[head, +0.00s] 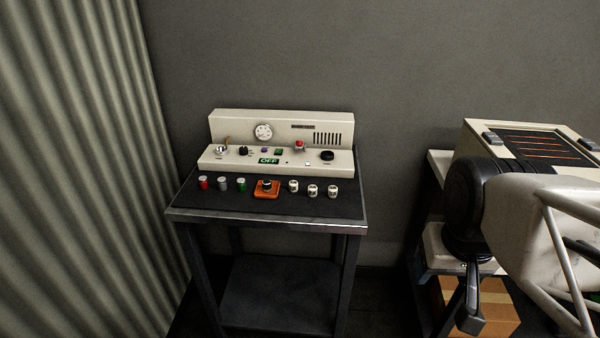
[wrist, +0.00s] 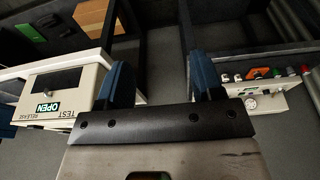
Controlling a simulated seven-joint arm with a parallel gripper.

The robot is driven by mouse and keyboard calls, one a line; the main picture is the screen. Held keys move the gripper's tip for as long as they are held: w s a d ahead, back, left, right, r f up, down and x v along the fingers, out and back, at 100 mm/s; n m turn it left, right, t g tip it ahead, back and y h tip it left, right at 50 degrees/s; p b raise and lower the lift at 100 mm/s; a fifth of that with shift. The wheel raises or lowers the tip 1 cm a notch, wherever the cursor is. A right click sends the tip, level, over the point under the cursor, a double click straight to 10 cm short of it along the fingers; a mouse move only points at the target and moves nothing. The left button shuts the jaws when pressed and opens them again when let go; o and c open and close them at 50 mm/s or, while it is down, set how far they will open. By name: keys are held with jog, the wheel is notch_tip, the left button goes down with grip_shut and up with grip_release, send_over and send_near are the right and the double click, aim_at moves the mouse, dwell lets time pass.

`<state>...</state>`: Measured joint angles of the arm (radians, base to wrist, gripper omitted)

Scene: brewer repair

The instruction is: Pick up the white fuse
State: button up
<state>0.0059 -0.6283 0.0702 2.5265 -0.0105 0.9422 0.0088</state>
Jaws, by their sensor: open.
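In the head view, a row of small cylinders stands on the dark top of a metal cart (head: 265,215). At the left of the row are a red-marked one (head: 203,184), a plain whitish-grey one (head: 222,184) and a green-marked one (head: 241,185). Several white ones with dark marks (head: 313,190) stand at the right. I cannot tell for sure which is the white fuse. My gripper (wrist: 163,82) is open and empty in the wrist view, its two blue fingers wide apart. It is away from the cart, which shows small at the right there.
A cream console (head: 280,145) with a gauge, knobs and a green OFF sign stands behind the row. An orange block (head: 266,189) with a dark knob splits the row. Right of the cart, a cream box (head: 525,140) stands on another stand. A corrugated wall (head: 75,170) is at left.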

jog(key=w+a+r+n, duration=0.1)
jog(key=w+a+n, duration=0.15)
jog(key=w, duration=0.35)
jog(key=w+a+r+n, duration=0.1)
jog(key=w+r+n, duration=0.15)
jog(key=w, duration=0.45)
jog(key=n+g, duration=0.3)
jog(key=n, duration=1.2)
send_over(293, 182)
jog(key=f, duration=1.5)
jog(key=shift+s+d, duration=0.2)
jog(key=shift+w+a+f, duration=0.15)
jog(key=shift+a, duration=0.1)
jog(key=shift+f, duration=0.1)
jog(key=shift+f, duration=1.2)
jog(key=shift+f, duration=0.1)
